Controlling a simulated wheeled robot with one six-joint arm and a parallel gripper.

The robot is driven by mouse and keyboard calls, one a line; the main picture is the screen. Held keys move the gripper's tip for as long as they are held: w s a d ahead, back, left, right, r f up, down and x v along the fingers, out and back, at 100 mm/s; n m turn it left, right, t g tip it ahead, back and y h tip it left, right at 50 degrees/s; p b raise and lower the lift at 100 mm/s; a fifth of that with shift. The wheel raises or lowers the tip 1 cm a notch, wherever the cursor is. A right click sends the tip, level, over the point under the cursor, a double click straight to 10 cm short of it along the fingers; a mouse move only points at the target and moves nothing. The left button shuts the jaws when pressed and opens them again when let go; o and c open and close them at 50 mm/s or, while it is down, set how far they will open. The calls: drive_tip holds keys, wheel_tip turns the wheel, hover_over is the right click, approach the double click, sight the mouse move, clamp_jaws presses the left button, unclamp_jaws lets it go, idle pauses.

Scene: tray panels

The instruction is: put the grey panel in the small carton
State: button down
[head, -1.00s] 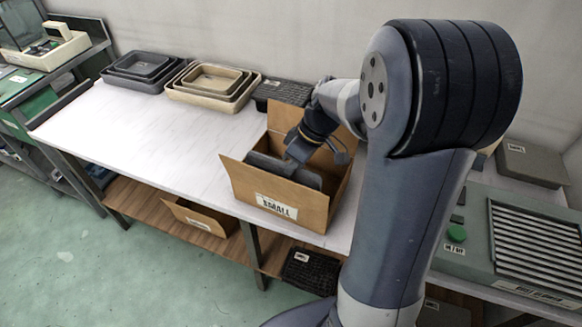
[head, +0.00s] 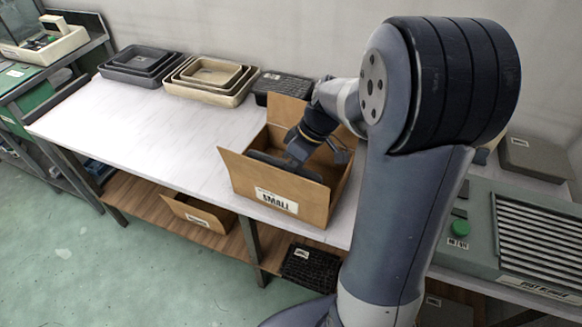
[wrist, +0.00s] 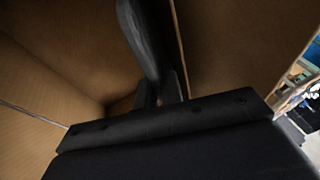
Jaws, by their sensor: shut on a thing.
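The small carton (head: 245,180) is an open brown box labelled SMALL, standing on the white table with its flaps up. My gripper (head: 297,155) reaches down into it and is shut on the grey panel (head: 270,158), a dark flat piece. The panel's upper part shows inside the carton, and its lower part is hidden by the front wall. In the wrist view the panel (wrist: 143,40) stands edge-on from the jaws, with brown cardboard walls (wrist: 60,60) around it. I cannot tell whether the panel touches the carton's bottom.
Nested grey trays (head: 140,65) and beige trays (head: 210,78) sit at the back left, beside a black ribbed crate (head: 283,84). A grey machine with a green button (head: 460,228) is at the right. The left table top (head: 150,130) is clear. Another carton (head: 198,213) lies on the shelf below.

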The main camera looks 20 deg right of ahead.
drive_tip(key=shift+f+b, duration=0.4)
drive_tip(key=shift+f, duration=0.1)
idle(0.6)
drive_tip(key=c, duration=1.5)
unclamp_jaws()
drive_tip(key=shift+r, duration=0.1)
drive_tip(key=v, duration=1)
drive_tip(key=shift+d+r, duration=0.15)
drive_tip(key=shift+r, duration=0.15)
drive_tip(key=x, duration=1)
drive_tip(key=shift+f, duration=0.35)
drive_tip(key=shift+r, duration=0.15)
